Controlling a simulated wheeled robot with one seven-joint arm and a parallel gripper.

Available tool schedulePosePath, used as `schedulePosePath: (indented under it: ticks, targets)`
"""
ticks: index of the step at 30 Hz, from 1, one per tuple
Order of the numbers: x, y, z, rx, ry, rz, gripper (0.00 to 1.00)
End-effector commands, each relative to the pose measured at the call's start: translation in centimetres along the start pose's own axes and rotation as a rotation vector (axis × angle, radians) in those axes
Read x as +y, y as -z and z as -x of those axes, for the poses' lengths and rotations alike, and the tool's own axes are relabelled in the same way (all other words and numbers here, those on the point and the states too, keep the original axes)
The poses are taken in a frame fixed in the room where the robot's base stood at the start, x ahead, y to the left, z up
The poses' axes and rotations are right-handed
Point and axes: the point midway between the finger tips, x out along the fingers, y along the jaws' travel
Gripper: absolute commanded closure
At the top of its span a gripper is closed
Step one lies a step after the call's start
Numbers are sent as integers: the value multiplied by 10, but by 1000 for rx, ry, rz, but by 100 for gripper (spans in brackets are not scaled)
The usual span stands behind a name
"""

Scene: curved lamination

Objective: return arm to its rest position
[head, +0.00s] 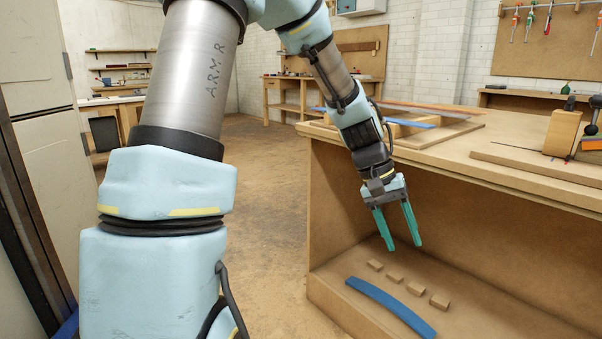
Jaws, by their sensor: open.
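My gripper (400,243) hangs at the end of my arm in the head view, pointing down. Its two teal fingers are apart, with nothing between them. It is in front of the open side of the wooden workbench (540,188), above the bench's lower shelf (345,272). My arm reaches across the top middle of the view and bends down past the left end of the benchtop. I cannot tell whether the arm touches the bench edge.
A curved blue strip (391,307) and several small wooden blocks (393,278) lie on the lower shelf below my gripper. Blue and wooden strips (440,107) lie on the benchtop. A wooden block (562,133) stands at right. Open floor (265,200) lies left of the bench.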

Motion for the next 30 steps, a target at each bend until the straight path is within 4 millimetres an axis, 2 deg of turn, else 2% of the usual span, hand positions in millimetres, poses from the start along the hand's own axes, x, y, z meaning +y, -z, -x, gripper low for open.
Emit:
schedulePosePath:
  ticks: [1,3,6,9,12,16,17,18,26,30]
  targets:
    - [-35,-7,10,33,69,34,47]
    - [-81,-19,24,77,156,77,47]
    - [-136,-41,45,130,258,135,47]
    - [-177,-66,64,173,334,187,47]
    - [-210,-92,79,208,392,236,47]
    - [-243,-129,94,252,450,297,47]
    - [-250,-138,97,261,462,310,47]
    - [-243,-136,111,261,462,307,47]
    - [-218,-137,158,257,459,304,47]
    - [-201,-138,193,257,459,304,47]
